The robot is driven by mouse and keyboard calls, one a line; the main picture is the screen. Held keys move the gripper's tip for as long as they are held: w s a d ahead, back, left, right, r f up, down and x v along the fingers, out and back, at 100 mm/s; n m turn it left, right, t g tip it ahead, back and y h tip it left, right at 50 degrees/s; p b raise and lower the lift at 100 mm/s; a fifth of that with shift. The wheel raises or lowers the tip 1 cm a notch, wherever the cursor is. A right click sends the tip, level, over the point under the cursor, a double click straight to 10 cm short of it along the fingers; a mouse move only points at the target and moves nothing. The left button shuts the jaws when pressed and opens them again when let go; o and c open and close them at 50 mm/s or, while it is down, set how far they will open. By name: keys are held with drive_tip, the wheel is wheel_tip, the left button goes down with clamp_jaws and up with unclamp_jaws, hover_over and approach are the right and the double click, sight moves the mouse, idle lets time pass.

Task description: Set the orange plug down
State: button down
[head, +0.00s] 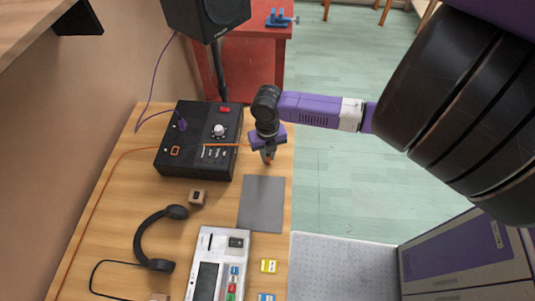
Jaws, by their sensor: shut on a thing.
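My gripper (268,156) points down over the wooden table's right side, just right of the black box. It is shut on the orange plug (268,160), and only a little orange shows between the fingers. The orange cable (120,160) runs from the table's left side across the black box towards my gripper. The wooden table (115,205) lies below, with a flat grey mat (262,205) just in front of my gripper. I cannot tell how high the plug is above the table.
The black box (170,165) has a purple plug (182,125), an orange-rimmed socket (175,151) and a white knob (218,130). Headphones (142,240), a small brown cube (197,198), a white device (220,243) and a yellow block (269,266) lie nearer. A speaker (208,15) stands behind.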

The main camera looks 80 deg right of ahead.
drive_tip(key=c, duration=1.4)
unclamp_jaws()
drive_tip(key=shift+f, duration=0.1)
